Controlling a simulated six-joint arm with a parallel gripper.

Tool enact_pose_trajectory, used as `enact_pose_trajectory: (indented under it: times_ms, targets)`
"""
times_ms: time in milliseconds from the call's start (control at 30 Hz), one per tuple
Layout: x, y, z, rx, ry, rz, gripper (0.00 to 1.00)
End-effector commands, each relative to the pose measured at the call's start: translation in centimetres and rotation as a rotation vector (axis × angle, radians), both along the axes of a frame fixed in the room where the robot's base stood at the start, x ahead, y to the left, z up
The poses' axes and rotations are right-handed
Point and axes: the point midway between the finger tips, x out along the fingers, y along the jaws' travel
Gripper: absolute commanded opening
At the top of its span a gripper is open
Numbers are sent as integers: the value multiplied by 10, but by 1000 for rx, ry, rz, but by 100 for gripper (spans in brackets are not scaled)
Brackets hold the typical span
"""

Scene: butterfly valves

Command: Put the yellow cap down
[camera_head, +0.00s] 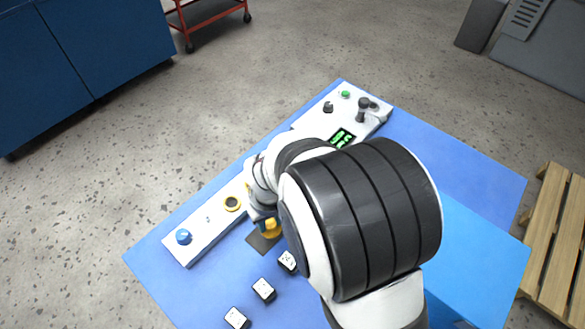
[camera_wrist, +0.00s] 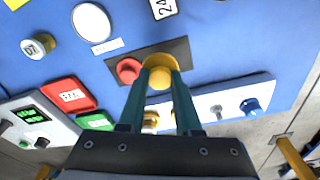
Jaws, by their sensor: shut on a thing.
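The yellow cap (camera_wrist: 160,62) is between the fingertips of my gripper (camera_wrist: 160,82), which is shut on it. In the wrist view the cap shows over a dark rectangular pad (camera_wrist: 181,48), beside a red knob-like piece (camera_wrist: 128,70) on that pad. In the head view the yellow cap (camera_head: 271,228) shows at the edge of my arm, over the dark pad (camera_head: 258,243). I cannot tell whether the cap touches the pad. My arm hides most of the gripper in the head view.
Several white-topped blocks (camera_head: 263,289) stand on the blue table (camera_head: 155,262). A white disc (camera_wrist: 91,22) lies near the pad.

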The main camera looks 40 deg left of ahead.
Motion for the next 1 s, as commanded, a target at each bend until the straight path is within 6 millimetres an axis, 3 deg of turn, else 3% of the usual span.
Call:
enact_pose_trajectory:
  times_ms: [100, 333, 667, 700, 867, 1000]
  targets:
    - [-8, 13, -10, 0, 0, 2, 0]
    - [-10, 14, -49, -2, 1, -1, 0]
    - [-9, 14, -53, 1, 0, -1, 0]
    - [-9, 15, -53, 1, 0, -1, 36]
    - [-9, 15, -53, 1, 0, -1, 63]
    - [-9, 15, -52, 1, 0, -1, 63]
